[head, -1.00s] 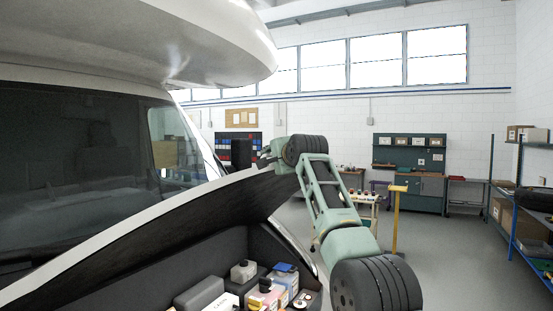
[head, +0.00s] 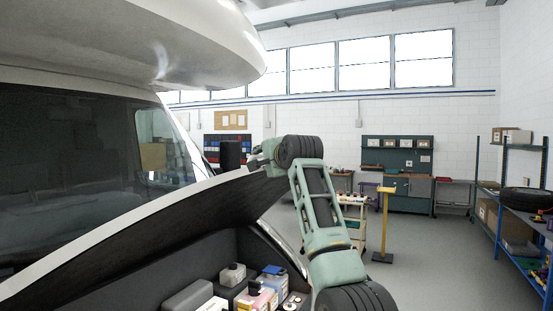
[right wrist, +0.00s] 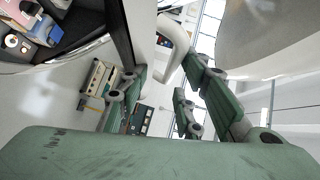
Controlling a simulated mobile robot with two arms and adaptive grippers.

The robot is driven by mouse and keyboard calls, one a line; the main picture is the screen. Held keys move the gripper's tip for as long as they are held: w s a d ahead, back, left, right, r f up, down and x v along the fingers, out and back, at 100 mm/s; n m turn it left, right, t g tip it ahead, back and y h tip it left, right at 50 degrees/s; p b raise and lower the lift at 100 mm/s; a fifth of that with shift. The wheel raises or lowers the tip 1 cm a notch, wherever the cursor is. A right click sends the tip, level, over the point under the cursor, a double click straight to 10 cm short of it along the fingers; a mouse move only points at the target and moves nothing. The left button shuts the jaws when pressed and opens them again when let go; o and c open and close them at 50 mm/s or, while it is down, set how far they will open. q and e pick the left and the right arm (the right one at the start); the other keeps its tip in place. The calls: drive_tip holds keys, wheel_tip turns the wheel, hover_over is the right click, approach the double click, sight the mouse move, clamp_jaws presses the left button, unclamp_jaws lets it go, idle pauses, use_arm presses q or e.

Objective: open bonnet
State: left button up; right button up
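The motorhome's bonnet (head: 150,235) is raised at a slant, its dark underside showing over the open engine bay (head: 262,238). My right gripper (head: 257,160) is at the bonnet's raised front corner in the head view. In the right wrist view its green fingers (right wrist: 163,100) stand apart, with floor and wall showing between them. A white curved edge (right wrist: 176,48), apparently of the bonnet, lies near the fingertips. I cannot tell whether the fingers touch it. My left gripper is not in view.
Bottles and boxes (head: 258,290) sit in the engine bay. The windscreen (head: 70,170) and white overhang (head: 150,45) are close on the left. A yellow stand (head: 385,225), a trolley (head: 355,222) and a blue shelf rack (head: 520,215) stand right, with clear floor between.

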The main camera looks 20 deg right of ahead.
drive_tip(key=s+a+r, duration=0.1)
drive_tip(key=s, duration=0.8)
drive_tip(key=shift+r, duration=0.15)
